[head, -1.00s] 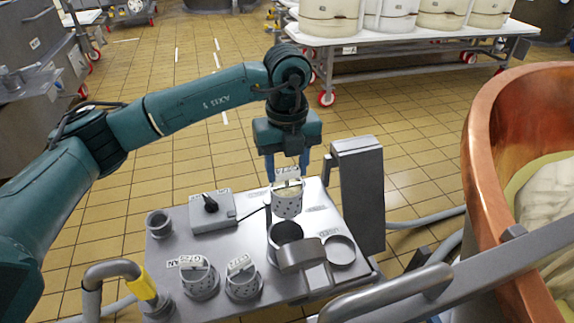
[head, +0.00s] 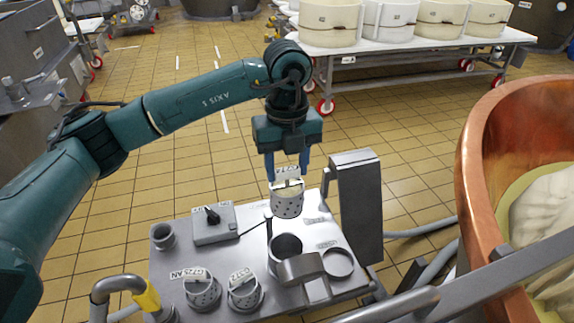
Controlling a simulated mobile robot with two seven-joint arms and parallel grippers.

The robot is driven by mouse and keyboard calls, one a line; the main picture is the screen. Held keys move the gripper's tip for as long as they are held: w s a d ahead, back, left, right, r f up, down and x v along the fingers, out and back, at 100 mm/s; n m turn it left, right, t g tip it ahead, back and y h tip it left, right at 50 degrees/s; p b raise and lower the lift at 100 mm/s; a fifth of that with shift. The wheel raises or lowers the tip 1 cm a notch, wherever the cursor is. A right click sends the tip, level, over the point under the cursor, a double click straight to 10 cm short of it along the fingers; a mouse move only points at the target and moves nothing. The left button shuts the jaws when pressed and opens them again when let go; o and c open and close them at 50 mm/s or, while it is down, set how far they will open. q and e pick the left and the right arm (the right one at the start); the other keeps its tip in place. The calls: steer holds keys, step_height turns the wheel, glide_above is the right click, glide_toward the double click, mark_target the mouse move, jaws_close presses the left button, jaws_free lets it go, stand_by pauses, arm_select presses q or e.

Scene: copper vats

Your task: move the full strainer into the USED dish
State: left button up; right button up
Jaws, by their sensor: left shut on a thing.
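The full strainer (head: 287,206) is a pale, perforated cup with light matter at its top and a tag on its handle. My left gripper (head: 288,171) is shut on its handle and holds it upright in the air. It hangs above and apart from an open grey cylindrical housing (head: 285,246) on the metal bench (head: 215,258). The USED dish (head: 338,263) is a shallow round ring to the right of the housing, and its inside looks empty. My right gripper is not in view.
A small switch box (head: 214,228) and an empty cup (head: 163,237) are at the left. A tall grey post (head: 357,205) rises beside the dish. The copper vat (head: 474,170) is at the right.

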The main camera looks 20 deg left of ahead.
arm_select(q)
steer(key=shift+r+p, duration=1.65)
steer(key=shift+r, duration=0.95)
